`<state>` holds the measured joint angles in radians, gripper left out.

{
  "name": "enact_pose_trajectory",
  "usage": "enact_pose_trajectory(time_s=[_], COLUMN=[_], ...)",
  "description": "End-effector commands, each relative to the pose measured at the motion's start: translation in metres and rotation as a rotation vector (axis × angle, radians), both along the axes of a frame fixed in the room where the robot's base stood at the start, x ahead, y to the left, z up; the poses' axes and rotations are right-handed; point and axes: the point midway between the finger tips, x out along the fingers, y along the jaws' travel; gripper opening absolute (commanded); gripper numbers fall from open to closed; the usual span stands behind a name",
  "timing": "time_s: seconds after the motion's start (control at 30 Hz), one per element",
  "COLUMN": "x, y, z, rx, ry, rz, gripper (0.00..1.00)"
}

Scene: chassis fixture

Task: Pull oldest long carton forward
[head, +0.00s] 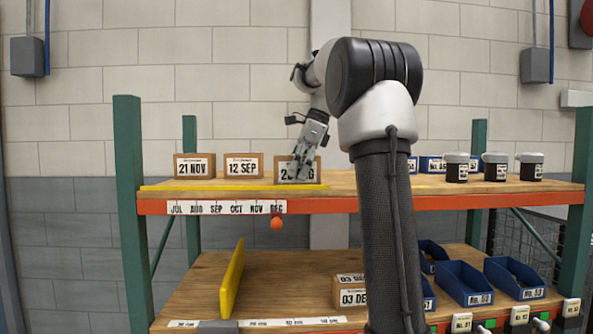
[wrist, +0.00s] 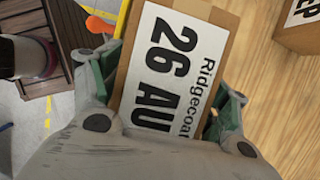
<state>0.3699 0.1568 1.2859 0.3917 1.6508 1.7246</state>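A brown carton (head: 283,171) stands on the upper shelf, its front label partly hidden behind my gripper. In the wrist view the same carton (wrist: 180,65) shows a white label reading "26 AU", with the rest covered. My gripper (head: 303,168) reaches down at this carton; in the wrist view its fingers (wrist: 170,85) lie along both sides of it, very close. Whether they press on it I cannot tell. To the left stand a carton labelled 21 NOV (head: 194,167) and one labelled 12 SEP (head: 243,167). A 03 DEC carton (head: 350,282) sits on the lower shelf, partly hidden by my arm.
A yellow strip (head: 200,187) runs along the front of the upper shelf (head: 425,190), above a month strip (head: 228,207). An orange ball (head: 277,223) hangs below it. Dark canisters (head: 495,168) stand at right. A yellow divider (head: 232,278) and blue bins (head: 464,284) occupy the lower shelf.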

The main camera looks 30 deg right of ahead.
Motion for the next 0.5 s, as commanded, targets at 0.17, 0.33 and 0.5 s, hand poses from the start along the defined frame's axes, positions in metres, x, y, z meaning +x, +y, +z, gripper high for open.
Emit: enact_pose_trajectory(time_s=[0.17, 0.33, 0.5], x=[0.0001, 0.0004, 0.0002], y=[0.0000, -0.0001, -0.0013], z=[-0.0012, -0.0002, 0.0030], rx=[0.001, 0.000, -0.001], ry=[0.002, -0.001, -0.002], rz=[0.000, 0.000, -0.001], gripper=[0.96, 0.96, 0.96])
